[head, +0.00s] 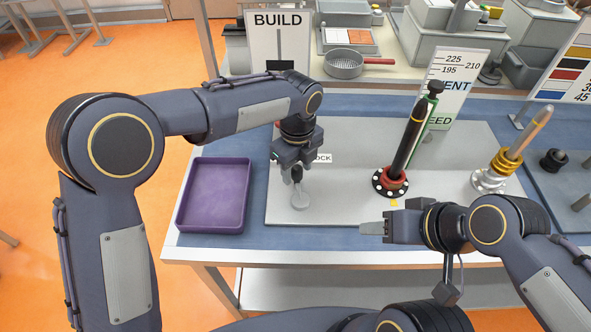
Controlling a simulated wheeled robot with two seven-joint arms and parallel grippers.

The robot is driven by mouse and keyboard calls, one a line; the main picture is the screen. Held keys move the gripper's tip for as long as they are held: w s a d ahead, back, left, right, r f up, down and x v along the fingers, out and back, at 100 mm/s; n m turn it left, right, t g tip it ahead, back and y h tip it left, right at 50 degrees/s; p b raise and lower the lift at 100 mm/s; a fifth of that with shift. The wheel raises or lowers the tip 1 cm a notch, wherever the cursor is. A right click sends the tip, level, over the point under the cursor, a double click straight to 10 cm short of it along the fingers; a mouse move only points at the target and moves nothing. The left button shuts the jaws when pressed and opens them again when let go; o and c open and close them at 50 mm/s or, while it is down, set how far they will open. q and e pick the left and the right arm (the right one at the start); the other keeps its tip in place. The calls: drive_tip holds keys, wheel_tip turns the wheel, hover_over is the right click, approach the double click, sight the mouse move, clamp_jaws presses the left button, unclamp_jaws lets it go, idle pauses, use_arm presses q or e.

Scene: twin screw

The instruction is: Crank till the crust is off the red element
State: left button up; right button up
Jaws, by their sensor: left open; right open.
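A red collar (394,176) sits at the foot of a tilted dark rod (408,145), on a black round flange with white dots (390,188). I cannot make out a crust on it.
A purple tray (182,215) lies left of the grey plate (345,205). A brass-collared piece with a tan rod (506,162) stands right. A BUILD sign (279,45) and a scale sign (455,85) stand behind.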

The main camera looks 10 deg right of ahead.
use_arm(q)
drive_tip(key=shift+f, duration=0.85)
drive_tip(key=c, duration=1)
drive_tip(key=shift+a, duration=0.1)
